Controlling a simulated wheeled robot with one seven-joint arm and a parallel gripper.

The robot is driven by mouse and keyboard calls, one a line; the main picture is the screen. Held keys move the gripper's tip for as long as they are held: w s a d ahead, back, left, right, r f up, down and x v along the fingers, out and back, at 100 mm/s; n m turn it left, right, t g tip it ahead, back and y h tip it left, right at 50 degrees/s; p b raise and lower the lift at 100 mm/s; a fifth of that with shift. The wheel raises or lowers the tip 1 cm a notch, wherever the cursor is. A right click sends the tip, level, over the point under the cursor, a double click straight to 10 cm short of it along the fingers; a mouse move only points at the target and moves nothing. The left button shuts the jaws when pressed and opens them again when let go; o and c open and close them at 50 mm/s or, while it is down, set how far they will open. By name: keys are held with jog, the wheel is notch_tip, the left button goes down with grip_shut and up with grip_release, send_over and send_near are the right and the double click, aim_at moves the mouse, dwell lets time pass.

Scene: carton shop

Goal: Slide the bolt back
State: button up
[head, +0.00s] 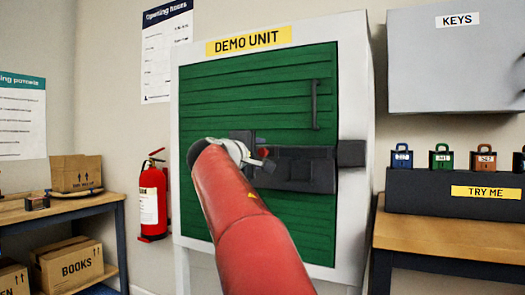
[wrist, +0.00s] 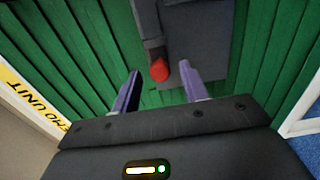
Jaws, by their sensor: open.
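The bolt (head: 305,165) is a dark grey block assembly across the green door (head: 260,100) of the demo unit, and its right end meets a dark piece on the white frame. A red knob (head: 264,152) sits at its left part; the knob also shows in the wrist view (wrist: 159,70). My gripper (wrist: 160,90) is open, its two fingers spread, with the red knob between and just beyond the fingertips. I cannot tell whether a finger touches it. In the head view my arm covers the door's lower left and part of the gripper.
A dark vertical handle (head: 315,104) stands out from the door above the bolt. A fire extinguisher (head: 153,200) is left of the cabinet. A table with a dark stand (head: 420,190) and several padlocks is on the right, below a grey key cabinet (head: 450,70).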

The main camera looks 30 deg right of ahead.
jog(key=shift+x, duration=1.35)
grip_shut()
jog(key=shift+p, duration=0.3)
